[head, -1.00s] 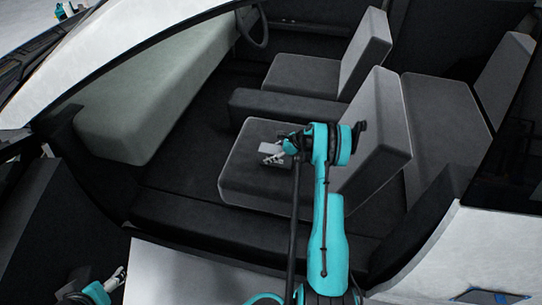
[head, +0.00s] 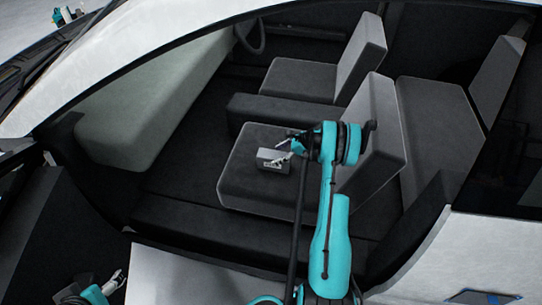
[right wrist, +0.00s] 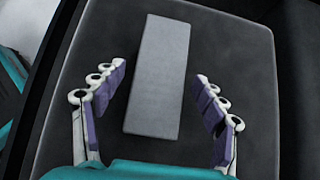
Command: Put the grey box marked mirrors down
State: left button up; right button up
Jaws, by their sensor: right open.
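The grey box (head: 273,159) rests on the near car seat cushion (head: 240,185), with small light markings on its near side that are too small to read. In the right wrist view the grey box (right wrist: 160,75) lies flat on the dark seat between the spread fingers, with a gap on each side. My right gripper (head: 286,158) is open, just right of the box in the head view; its purple finger pads (right wrist: 160,95) do not touch the box. My left gripper (head: 116,281) is at the lower left, outside the car and away from the box; its jaws are too small to judge.
The seat's backrest (head: 378,135) stands right of the cushion. A centre console (head: 280,108) and a second front seat (head: 305,80) lie beyond. The pale dashboard (head: 150,110) is left, and the door sill (head: 220,225) runs in front.

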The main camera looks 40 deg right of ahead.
jog(key=p+v, duration=0.1)
jog(key=v, duration=0.4)
jog(key=shift+d+r+p, duration=0.1)
jog(key=shift+r+p, duration=0.15)
jog(key=shift+p, duration=0.05)
jog(key=s+a+r+n+g+h, duration=0.1)
jog(key=a+r+n+g+h, duration=0.15)
jog(key=a+r+n, duration=1.45)
jog(key=s+a+r+n+t+h, duration=0.1)
jog(key=s+a+r+n, duration=0.3)
jog(key=s+a, duration=0.6)
jog(key=s+a+r+n+t+h, duration=0.1)
jog(key=s+a+r+n+h, duration=0.1)
jog(key=s+a+r+n, duration=0.2)
jog(key=s+a+n, duration=0.3)
jog(key=s+a, duration=0.3)
jog(key=a, duration=0.1)
jog(key=shift+s+r+t, duration=0.15)
jog(key=shift+r+t, duration=0.1)
jog(key=shift+t, duration=0.1)
